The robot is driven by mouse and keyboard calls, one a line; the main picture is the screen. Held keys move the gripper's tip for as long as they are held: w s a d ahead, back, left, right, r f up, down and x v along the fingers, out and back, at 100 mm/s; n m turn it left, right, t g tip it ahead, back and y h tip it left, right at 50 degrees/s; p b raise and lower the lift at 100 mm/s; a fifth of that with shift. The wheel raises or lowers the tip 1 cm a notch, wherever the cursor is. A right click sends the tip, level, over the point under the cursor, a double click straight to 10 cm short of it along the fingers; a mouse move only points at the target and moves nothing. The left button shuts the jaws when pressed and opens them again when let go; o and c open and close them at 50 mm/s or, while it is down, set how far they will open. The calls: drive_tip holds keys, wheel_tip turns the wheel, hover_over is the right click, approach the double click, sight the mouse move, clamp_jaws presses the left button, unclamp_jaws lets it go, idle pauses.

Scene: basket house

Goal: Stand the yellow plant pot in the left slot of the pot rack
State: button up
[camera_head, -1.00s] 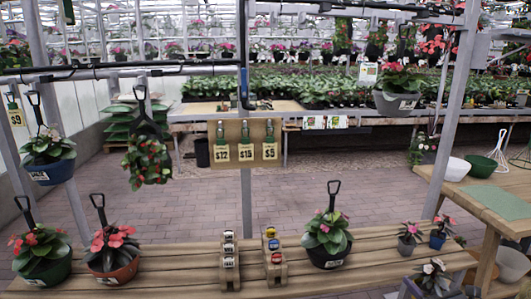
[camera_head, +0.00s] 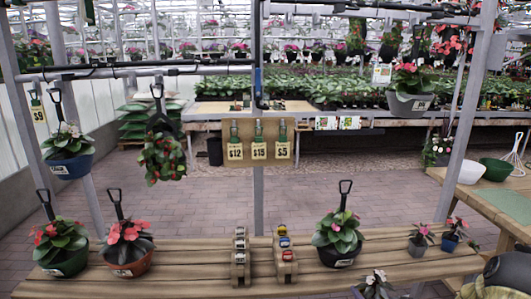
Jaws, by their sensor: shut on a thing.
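A dark grey rounded part of my gripper (camera_head: 510,269) shows at the bottom right corner. Its fingertips are hidden or out of the frame. Another pale-flowered plant (camera_head: 375,282) stands at the bottom edge beside a grey piece that may be part of the pot rack. The rack's slots cannot be made out.
A slatted wooden bench (camera_head: 200,277) carries a green pot (camera_head: 68,262), a terracotta pot (camera_head: 130,266), a black pot (camera_head: 340,257), and small grey (camera_head: 418,247) and blue (camera_head: 449,243) pots. Planters hang from rails above. A side table (camera_head: 470,190) with bowls stands right.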

drive_tip(key=a+f, duration=0.3)
drive_tip(key=a, duration=0.4)
drive_tip(key=a+f, duration=0.3)
drive_tip(key=a, duration=0.4)
drive_tip(key=s+r+m+h+p, duration=0.3)
drive_tip(key=s+r+p, duration=0.3)
drive_tip(key=p, duration=1.6)
wheel_tip(320, 180, up, 2)
drive_tip(key=shift+s+r+t+h, duration=0.1)
drive_tip(key=shift+s+t+h, duration=0.15)
drive_tip(key=shift+h, duration=0.55)
drive_tip(key=shift+d, duration=0.1)
